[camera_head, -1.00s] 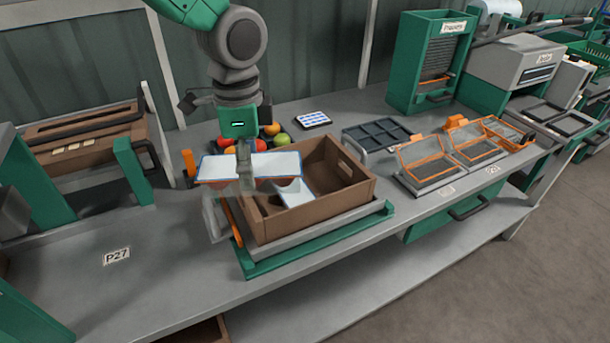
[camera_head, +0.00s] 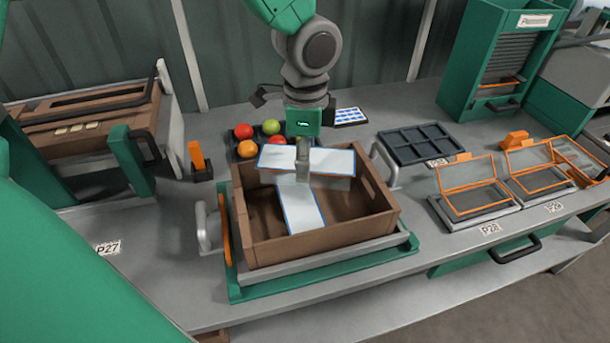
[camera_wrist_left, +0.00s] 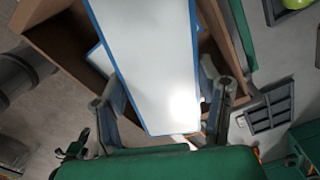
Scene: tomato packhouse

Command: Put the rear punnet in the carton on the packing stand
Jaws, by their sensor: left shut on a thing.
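My left gripper (camera_head: 303,172) is shut on a punnet with a white top and blue edges (camera_head: 335,161). It holds this punnet roughly level over the rear part of the brown carton (camera_head: 325,240). The held punnet also shows large between the fingers in the left wrist view (camera_wrist_left: 150,60). Another white, blue-edged punnet (camera_head: 302,208) lies inside the carton, partly hidden beneath the held one. The carton sits on the packing stand (camera_head: 330,278), which has a green base. I cannot tell whether the held punnet touches the carton or the other punnet. My right gripper is not in view.
Behind the carton is a dark tray with tomatoes (camera_head: 243,131). A grey compartment tray (camera_head: 420,143) and orange-framed lids (camera_head: 467,175) stand to the right. Metal handles (camera_head: 387,165) rise beside the carton. The bench (camera_head: 165,240) is clear at front left.

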